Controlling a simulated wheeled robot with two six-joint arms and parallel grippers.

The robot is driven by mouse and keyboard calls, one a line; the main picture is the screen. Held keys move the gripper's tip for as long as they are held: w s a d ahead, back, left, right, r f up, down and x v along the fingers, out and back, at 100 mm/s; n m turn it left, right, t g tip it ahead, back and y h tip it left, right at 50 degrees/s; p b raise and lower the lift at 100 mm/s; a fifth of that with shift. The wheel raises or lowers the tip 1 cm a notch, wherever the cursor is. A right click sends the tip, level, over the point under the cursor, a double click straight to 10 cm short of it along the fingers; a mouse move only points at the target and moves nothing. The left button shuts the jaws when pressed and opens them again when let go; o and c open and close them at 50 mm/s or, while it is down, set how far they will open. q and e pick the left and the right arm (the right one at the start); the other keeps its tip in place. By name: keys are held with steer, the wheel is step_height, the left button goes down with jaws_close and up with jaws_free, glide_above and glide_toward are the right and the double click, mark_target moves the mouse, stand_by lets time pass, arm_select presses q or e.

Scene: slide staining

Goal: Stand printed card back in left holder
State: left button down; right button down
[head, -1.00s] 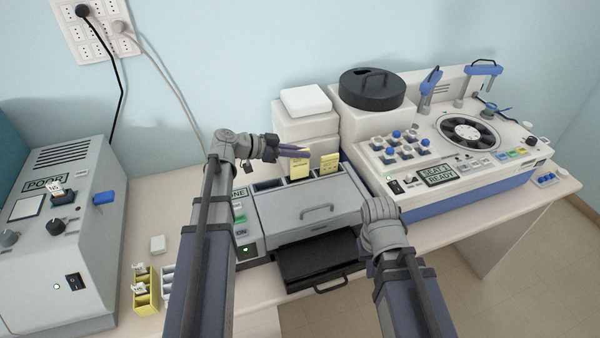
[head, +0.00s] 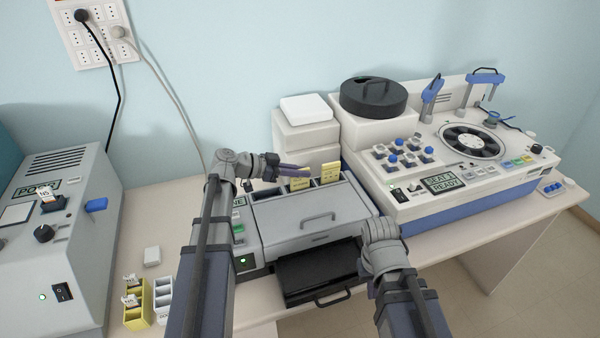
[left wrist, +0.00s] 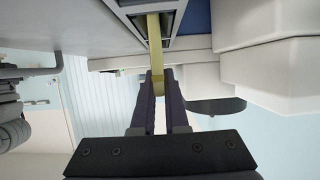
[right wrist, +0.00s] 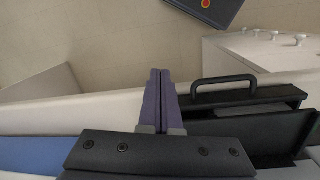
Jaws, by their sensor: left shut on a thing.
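My left gripper (head: 302,170) is above the slotted top of the grey machine in the middle. It is shut on the top of a yellow piece (head: 300,184) whose lower end is in or at a slot. In the left wrist view this yellow piece (left wrist: 154,45) runs from between the fingers to the dark slot. A white printed card (head: 47,194) stands in the machine marked POOR at the left. More printed cards (head: 130,299) stand in a yellow holder (head: 137,318) at the front left. My right gripper (right wrist: 159,100) is shut and empty; the head view hides its fingers.
A second yellow piece (head: 330,172) stands in the adjacent slot. A white holder (head: 163,298) is beside the yellow holder. A black tray (head: 318,270) projects from the middle machine (head: 300,222). A large white machine (head: 450,200) fills the right. Bare tabletop (head: 155,215) lies between machines.

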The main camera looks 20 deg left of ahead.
arm_select(q)
steer(key=c, duration=0.9)
jaws_free()
steer(key=shift+a+r+p, duration=0.1)
steer(key=shift+r+p, duration=0.2)
steer(key=shift+p, duration=0.1)
steer(key=p+v, duration=0.4)
steer(key=v, duration=0.7)
steer(key=shift+s+a, duration=0.25)
steer(key=shift+s, duration=0.05)
